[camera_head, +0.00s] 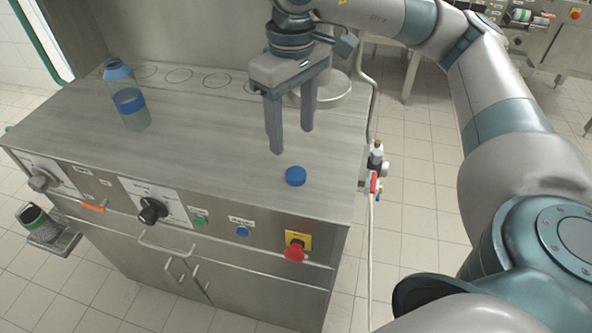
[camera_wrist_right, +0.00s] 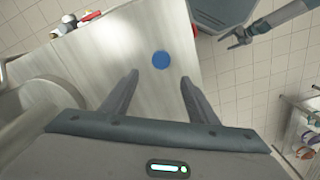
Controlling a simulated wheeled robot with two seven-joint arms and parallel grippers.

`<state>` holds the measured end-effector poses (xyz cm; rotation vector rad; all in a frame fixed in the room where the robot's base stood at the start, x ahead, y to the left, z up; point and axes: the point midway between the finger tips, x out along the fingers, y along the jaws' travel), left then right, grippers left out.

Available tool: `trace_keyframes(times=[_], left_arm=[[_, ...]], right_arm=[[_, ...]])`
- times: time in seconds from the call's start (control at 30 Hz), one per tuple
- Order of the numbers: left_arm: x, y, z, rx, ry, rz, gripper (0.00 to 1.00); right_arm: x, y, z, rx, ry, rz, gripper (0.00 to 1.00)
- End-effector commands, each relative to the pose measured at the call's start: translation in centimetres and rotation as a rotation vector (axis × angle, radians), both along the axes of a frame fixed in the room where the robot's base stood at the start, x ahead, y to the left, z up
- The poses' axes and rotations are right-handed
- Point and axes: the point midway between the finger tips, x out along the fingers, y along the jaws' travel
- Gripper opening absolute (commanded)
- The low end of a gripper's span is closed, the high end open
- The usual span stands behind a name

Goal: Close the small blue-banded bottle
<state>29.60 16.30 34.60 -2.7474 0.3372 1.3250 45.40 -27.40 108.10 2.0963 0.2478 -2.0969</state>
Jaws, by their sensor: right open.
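The clear bottle with a blue band (camera_head: 129,101) stands upright at the left of the steel counter. Its shoulder is blue, and no separate cap is visible on its top. A small round blue cap (camera_head: 295,176) lies on the counter near its right front; it also shows in the right wrist view (camera_wrist_right: 161,60). My right gripper (camera_head: 292,140) points down with its fingers apart and empty, above and behind the cap. It also shows in the right wrist view (camera_wrist_right: 158,78). My left gripper (camera_wrist_right: 236,40) appears small at the top right there; its jaw state is unclear.
The steel counter (camera_head: 200,165) is clear between bottle and cap. A round metal piece (camera_head: 325,92) stands behind my right gripper. Knobs and a red emergency button (camera_head: 295,252) stick out from the front panel. A thin pipe runs along the right edge.

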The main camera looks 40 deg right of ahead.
Motion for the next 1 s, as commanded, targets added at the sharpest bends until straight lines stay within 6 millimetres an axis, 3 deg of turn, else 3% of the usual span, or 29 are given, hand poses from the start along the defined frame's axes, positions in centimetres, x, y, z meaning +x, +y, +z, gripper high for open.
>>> trace_keyframes(times=[0.1, 0.3, 0.83, 1.0], left_arm=[[0.2, -0.4, 0.7, -0.008, -0.027, -0.003, 0.71], [-1.2, 0.4, -0.2, 0.006, 0.015, -0.002, 0.71], [-1.4, 0.5, -0.2, 0.009, 0.025, -0.002, 0.71], [-2.7, 1.0, -0.7, 0.022, 0.066, -0.002, 0.71]], right_arm=[[-0.1, 0.0, -1.9, -0.001, 0.003, 0.001, 0.54], [-0.1, 0.0, -3.8, 0.000, 0.001, 0.001, 0.54], [-0.2, 0.0, -4.4, 0.000, 0.001, 0.001, 0.54], [-0.6, -0.1, -5.4, 0.000, 0.002, 0.001, 0.54]])
